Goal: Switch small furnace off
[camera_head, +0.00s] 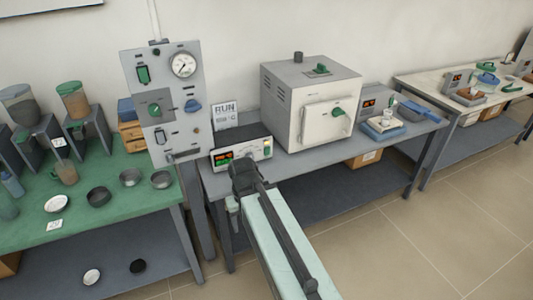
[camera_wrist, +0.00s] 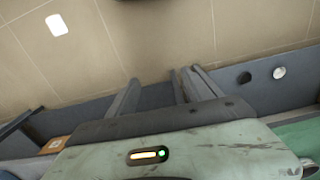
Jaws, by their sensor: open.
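The small furnace (camera_head: 330,85) is a pale grey box on the grey bench in the head view. Its door (camera_head: 318,128) is closed and has a green handle (camera_head: 338,112). A controller box (camera_head: 255,154) with lit red and green digits (camera_head: 223,158) stands to its left, with small controls at its right end. My gripper (camera_head: 243,173) is just in front of this box, seen from behind, and partly covers its lower front. Nothing shows held in it. I cannot tell whether it touches the box.
A grey panel (camera_head: 165,78) with a gauge and knobs stands left of the controller. A RUN sign (camera_head: 226,114) is behind it. A second controller (camera_head: 369,108) and a balance (camera_head: 384,128) stand right of the furnace. The green bench (camera_head: 130,190) holds several bowls. The foreground floor is clear.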

